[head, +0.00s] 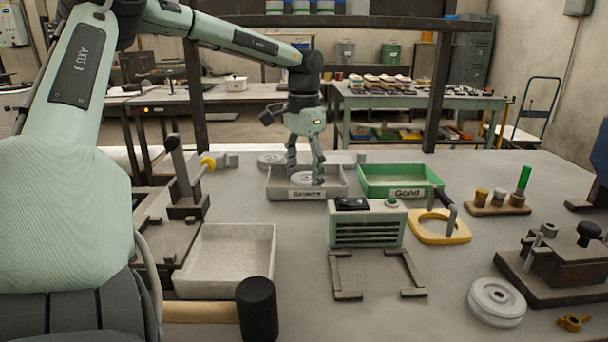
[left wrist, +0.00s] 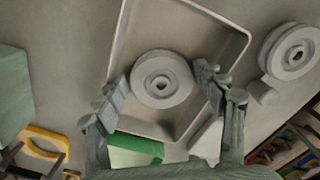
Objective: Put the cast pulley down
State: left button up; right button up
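A grey cast pulley (head: 303,178) lies in the grey labelled tray (head: 338,187) at the back middle of the table. My left gripper (head: 305,174) points down into this tray, one finger on each side of the pulley. In the left wrist view the pulley (left wrist: 162,79) lies flat between the fingertips (left wrist: 160,82), with narrow gaps to both fingers. The gripper looks open; contact with the far side of the pulley is hard to see. My right gripper is not in view.
A green tray (head: 366,189) marked "Good" stands right of the grey tray. A grey-green box (head: 367,230) stands in front. Other pulleys lie at front right (head: 497,302) and behind the grey tray (head: 270,158). A pale empty tray (head: 228,262) is at front left.

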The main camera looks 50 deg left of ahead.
aim_at(304, 178)
pick_arm(q)
jog(key=shift+r, duration=0.1)
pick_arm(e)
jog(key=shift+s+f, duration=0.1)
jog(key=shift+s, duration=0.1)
pick_arm(q)
jog(key=shift+r, duration=0.65)
notch_tip(304, 178, up, 11)
jog(key=shift+b, duration=0.3)
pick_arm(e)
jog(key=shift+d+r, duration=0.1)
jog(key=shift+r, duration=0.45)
pick_arm(q)
jog(key=shift+f, duration=0.1)
